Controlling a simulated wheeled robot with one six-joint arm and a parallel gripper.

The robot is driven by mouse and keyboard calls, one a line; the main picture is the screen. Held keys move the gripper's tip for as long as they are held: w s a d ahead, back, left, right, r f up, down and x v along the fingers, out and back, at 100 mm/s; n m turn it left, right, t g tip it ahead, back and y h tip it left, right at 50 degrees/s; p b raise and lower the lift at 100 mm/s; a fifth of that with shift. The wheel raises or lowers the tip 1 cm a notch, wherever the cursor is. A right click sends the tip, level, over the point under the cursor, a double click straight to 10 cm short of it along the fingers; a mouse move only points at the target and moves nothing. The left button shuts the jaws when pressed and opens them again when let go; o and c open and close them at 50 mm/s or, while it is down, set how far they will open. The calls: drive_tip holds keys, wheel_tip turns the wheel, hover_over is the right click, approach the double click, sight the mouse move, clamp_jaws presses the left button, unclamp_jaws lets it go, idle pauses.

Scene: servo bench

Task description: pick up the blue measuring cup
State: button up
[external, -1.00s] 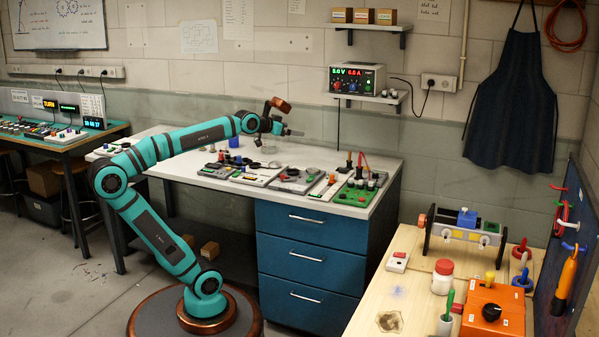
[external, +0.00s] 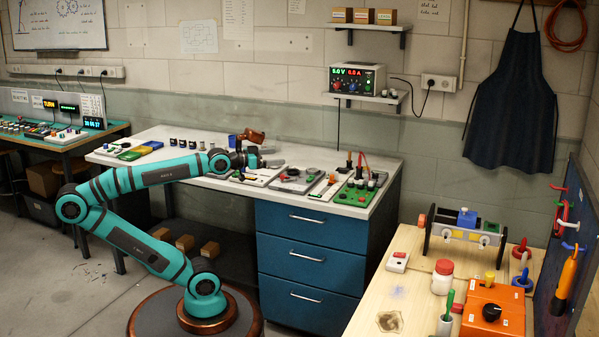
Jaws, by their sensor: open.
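The blue measuring cup (external: 232,140) stands on the white top of the blue-drawered bench, near its back. My gripper (external: 273,163) is open, low over the bench and to the right of the cup, pointing right. It appears empty and apart from the cup. The fingers are small and partly lost against the panels behind them.
Panels and a green board (external: 358,192) with knobs and upright plugs fill the bench's right half. A power supply (external: 356,79) sits on a wall shelf. Bare bench top shows along the back.

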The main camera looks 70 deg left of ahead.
drive_tip(key=shift+c, duration=0.4)
drive_tip(key=c, duration=0.4)
drive_tip(key=shift+o, duration=0.2)
